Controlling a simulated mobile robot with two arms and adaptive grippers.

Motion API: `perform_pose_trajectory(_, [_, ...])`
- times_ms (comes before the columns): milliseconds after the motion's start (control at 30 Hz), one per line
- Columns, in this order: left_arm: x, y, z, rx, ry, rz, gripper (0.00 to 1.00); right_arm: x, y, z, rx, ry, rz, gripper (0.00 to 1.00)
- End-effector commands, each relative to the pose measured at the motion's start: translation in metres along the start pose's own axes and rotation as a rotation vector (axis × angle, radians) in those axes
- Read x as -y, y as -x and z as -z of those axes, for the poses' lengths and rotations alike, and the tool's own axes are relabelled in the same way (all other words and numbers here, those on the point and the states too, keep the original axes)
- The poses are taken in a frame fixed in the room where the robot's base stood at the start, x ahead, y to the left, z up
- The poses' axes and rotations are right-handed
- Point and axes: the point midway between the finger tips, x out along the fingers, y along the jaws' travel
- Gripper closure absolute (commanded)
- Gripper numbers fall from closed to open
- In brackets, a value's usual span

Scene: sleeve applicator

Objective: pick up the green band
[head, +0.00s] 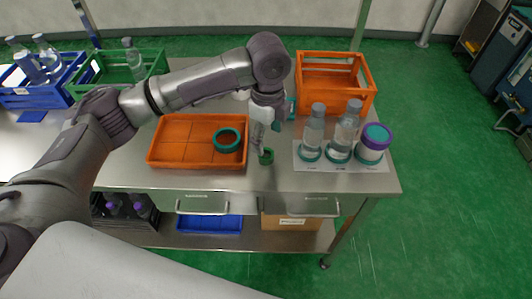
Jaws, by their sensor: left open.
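A small green band (267,158) is on the steel table near its front edge, just right of the orange tray. My left gripper (261,148) points down right at the band. Its jaws are open, and the fingertips partly hide the band; I cannot tell whether they touch it. A larger teal ring (227,147) lies in the right part of the orange tray (170,160). My right gripper is not in view.
Green (110,73) and blue (20,97) crates with bottles are at the left.

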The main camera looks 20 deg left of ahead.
Motion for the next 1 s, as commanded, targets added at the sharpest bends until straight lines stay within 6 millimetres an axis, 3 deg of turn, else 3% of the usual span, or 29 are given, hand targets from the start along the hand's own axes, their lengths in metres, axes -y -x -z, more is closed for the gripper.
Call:
perform_pose_trajectory(133, [0.000, -0.021, 0.000, -0.001, 0.001, -0.001, 0.26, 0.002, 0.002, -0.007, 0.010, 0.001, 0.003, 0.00])
perform_pose_trajectory(433, [0.004, -0.048, -0.002, 0.000, 0.003, -0.002, 0.26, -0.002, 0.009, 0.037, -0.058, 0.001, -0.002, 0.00])
perform_pose_trajectory(633, [0.006, -0.074, -0.002, 0.000, 0.000, 0.001, 0.26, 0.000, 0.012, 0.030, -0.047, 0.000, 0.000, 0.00])
perform_pose_trajectory(900, [0.006, -0.079, -0.002, 0.000, 0.000, 0.003, 0.26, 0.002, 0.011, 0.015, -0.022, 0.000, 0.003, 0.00])
perform_pose_trajectory(1000, [0.006, -0.079, -0.002, 0.000, 0.000, 0.003, 0.39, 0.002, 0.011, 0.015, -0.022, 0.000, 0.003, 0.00])
